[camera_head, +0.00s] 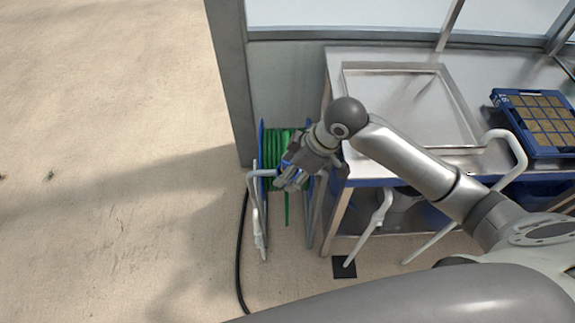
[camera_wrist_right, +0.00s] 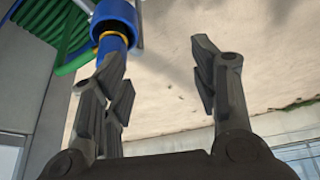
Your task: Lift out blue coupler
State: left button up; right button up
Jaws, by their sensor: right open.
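The blue coupler (camera_wrist_right: 113,22) shows at the top left of the right wrist view, a blue cylinder with an orange ring and a narrower blue end below. In the head view, a small patch of blue (camera_head: 283,168) shows beside my right gripper (camera_head: 291,181), which largely hides that spot. In the right wrist view my right gripper (camera_wrist_right: 160,75) is open, with nothing between its fingers. The coupler lies beyond the left-hand fingers, which partly cover its lower end; I cannot tell whether they touch. My left gripper is not in view.
A reel of green hose (camera_head: 281,143) stands beside the steel bench (camera_head: 334,92). A blue tray with brown cells (camera_head: 502,104) is on the bench at the right. A black hose (camera_head: 239,255) runs along the floor. The floor at left is clear.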

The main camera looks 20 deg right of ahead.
jog(key=w+d+r, duration=0.4)
jog(key=d, duration=0.1)
jog(key=shift+g, duration=0.3)
jog(key=p+x, duration=0.1)
jog(key=x, duration=0.5)
jog(key=shift+w+a, duration=0.15)
jog(key=shift+w, duration=0.05)
jog(key=p+x, duration=0.1)
jog(key=x, duration=0.3)
jog(key=shift+f, duration=0.25)
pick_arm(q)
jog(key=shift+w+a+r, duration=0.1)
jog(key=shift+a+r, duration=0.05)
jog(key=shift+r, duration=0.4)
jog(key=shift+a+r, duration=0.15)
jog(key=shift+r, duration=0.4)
pick_arm(e)
jog(key=shift+c, duration=0.5)
jog(key=c, duration=1.1)
jog(key=shift+r, duration=0.1)
